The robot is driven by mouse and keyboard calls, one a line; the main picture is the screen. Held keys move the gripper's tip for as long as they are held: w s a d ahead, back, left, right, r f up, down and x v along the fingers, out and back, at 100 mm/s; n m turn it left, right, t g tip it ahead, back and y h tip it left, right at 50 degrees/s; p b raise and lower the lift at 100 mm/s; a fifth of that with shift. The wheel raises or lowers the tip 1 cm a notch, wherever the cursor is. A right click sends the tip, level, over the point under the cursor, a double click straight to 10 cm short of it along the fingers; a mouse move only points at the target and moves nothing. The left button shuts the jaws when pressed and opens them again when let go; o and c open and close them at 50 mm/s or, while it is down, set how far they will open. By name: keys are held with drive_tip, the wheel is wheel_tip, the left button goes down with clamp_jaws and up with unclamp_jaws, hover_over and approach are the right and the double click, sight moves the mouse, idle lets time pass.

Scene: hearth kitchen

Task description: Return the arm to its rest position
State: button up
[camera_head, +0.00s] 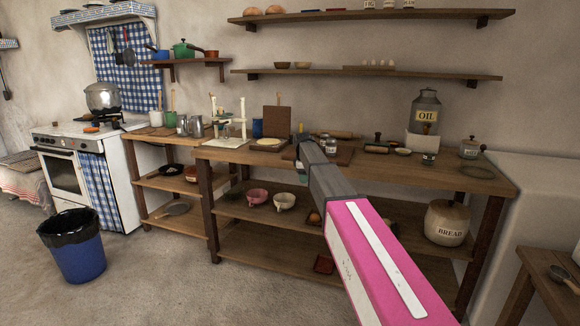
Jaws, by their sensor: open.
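My arm (372,255), pink and white with a dark grey forearm, reaches from the bottom right up over the wooden counter. My gripper (301,172) is at its far end, small and mostly hidden by the forearm, above or at the counter's front edge. It is open. I see nothing held, though the fingertips are too small to make out clearly.
Shelves hang above; cups and a bread crock (447,222) stand below. A stove (88,165) and blue bin (73,246) are left. Floor in front is clear.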

drive_tip(key=s+d+f+m, duration=0.4)
drive_tip(key=s+f, duration=0.4)
drive_tip(key=s, duration=0.6)
drive_tip(key=s+d+f+m+g, duration=0.1)
drive_tip(key=s+d+f+m, duration=0.3)
drive_tip(key=s, duration=0.9)
drive_tip(key=s+d+f+m+g+y, duration=0.1)
drive_tip(key=s+d+f+m, duration=0.3)
drive_tip(key=s+f, duration=0.9)
drive_tip(key=s+m, duration=0.1)
drive_tip(key=m, duration=0.1)
drive_tip(key=shift+s+m, duration=0.35)
drive_tip(key=shift+m, duration=0.05)
